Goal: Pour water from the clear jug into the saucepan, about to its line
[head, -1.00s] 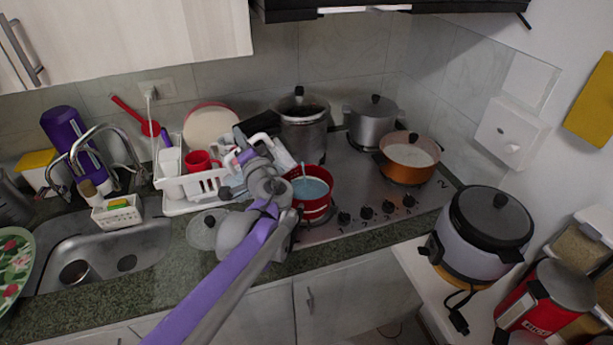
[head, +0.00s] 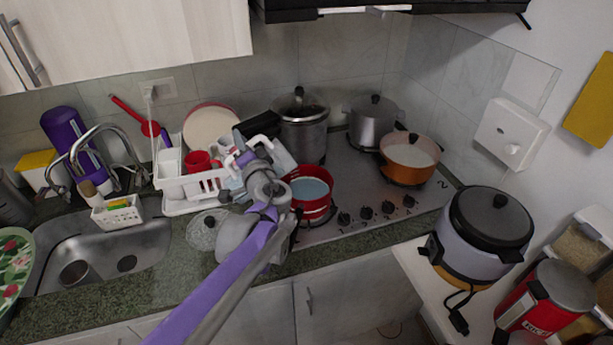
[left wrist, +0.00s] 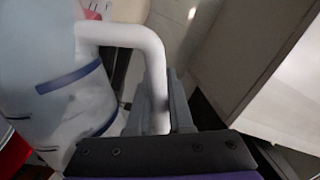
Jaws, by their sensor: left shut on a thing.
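The clear jug (head: 283,158) with a white handle is held up by my left gripper (head: 250,162), at the upper left of the red saucepan (head: 314,209). In the left wrist view my gripper (left wrist: 163,108) is shut on the handle, and the jug (left wrist: 62,95) fills the left side, with a dark blue band on its wall. No stream shows between jug and saucepan. Pale blue water lies in the saucepan, which stands at the stove's front left. Its line cannot be made out. My arm hides part of the jug. My right gripper is out of view.
A tall steel pot (head: 304,135) stands behind the saucepan, with a grey pot (head: 374,122) and an orange pot (head: 408,172) to its right. A white dish rack (head: 190,187) is close on the left. A glass lid (head: 205,232) lies on the counter.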

